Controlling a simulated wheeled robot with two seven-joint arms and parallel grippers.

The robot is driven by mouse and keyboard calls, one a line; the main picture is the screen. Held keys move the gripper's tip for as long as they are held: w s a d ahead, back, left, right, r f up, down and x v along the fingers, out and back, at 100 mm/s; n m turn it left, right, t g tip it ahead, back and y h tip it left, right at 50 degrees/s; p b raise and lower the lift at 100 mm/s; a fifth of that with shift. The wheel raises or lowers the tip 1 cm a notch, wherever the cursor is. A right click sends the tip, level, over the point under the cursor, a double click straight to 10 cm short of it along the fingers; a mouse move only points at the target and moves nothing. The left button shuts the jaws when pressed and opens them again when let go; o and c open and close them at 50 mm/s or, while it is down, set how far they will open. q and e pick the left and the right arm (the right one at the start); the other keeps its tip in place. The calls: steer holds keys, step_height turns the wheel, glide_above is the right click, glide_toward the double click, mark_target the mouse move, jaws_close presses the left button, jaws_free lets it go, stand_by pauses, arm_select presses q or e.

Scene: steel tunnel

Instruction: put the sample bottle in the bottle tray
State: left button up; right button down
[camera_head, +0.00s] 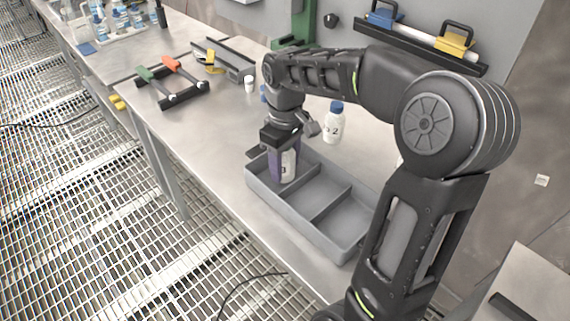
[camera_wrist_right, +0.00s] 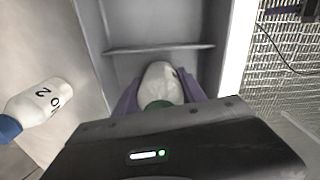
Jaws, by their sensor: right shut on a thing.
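The sample bottle (camera_head: 289,166) is white. In the right wrist view the bottle (camera_wrist_right: 160,82) shows a green cap between the purple fingers. My right gripper (camera_head: 282,160) is shut on it, pointing down and holding it upright. The bottle is at the end compartment of the grey bottle tray (camera_head: 291,217), the end farthest from my arm's base. Its bottom is partly hidden, and I cannot tell whether it touches the tray floor. The tray's other compartments look empty. The tray wall also shows in the right wrist view (camera_wrist_right: 92,27). My left gripper is not in view.
A white bottle with a blue cap (camera_head: 334,124) stands on the bench behind the tray, close to my gripper; it also shows in the right wrist view (camera_wrist_right: 38,104). A tool rack (camera_head: 172,84), a small white container (camera_head: 249,84) and glassware (camera_head: 115,20) sit farther left.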

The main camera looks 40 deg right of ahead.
steer(key=shift+f, duration=0.2)
steer(key=shift+f, duration=0.15)
steer(key=c, duration=0.7)
jaws_free()
steer(key=shift+o, duration=0.2)
steer(key=shift+r, duration=3.95)
